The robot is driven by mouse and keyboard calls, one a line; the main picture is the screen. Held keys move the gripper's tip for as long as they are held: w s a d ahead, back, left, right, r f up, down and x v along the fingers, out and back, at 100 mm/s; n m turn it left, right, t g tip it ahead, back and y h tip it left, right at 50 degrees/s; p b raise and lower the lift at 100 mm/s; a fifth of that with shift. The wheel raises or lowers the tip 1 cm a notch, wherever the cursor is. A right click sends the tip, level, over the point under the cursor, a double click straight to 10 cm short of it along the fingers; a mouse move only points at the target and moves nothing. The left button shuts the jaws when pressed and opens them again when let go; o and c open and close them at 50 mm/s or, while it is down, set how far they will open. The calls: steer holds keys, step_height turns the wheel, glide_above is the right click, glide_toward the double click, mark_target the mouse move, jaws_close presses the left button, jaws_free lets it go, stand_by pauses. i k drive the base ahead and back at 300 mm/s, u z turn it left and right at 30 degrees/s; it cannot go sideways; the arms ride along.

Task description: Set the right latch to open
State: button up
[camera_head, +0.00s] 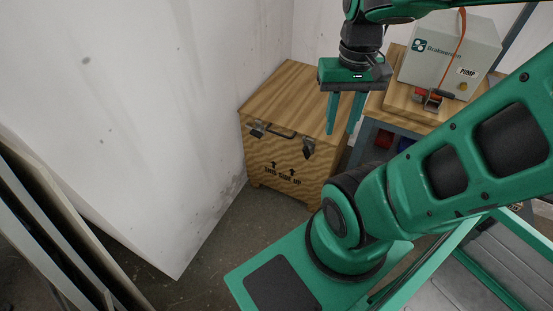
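A wooden crate (283,171) with "THIS SIDE UP" and arrows on its front stands on the floor by the wall. Two dark metal latches sit near the top front edge, the left latch (257,130) and the right latch (308,149), with a handle (281,134) between them. The latches are too small to tell whether they are open or shut. My gripper (343,132) points down near the right side of the crate, to the right of the right latch and apart from it. Its two fingers are spread with nothing between them.
A bench (403,116) at the back right holds a grey Brabwerken pump box (448,55) with an orange cable. Panels (40,215) lean at the left. My arm covers the right foreground. Floor (225,236) shows in front of the crate.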

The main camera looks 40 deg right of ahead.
mark_target(306, 150)
steer(key=u, duration=0.15)
steer(key=k, duration=1.3)
steer(key=z, duration=0.95)
steer(key=i, duration=1.5)
steer(key=u, duration=0.05)
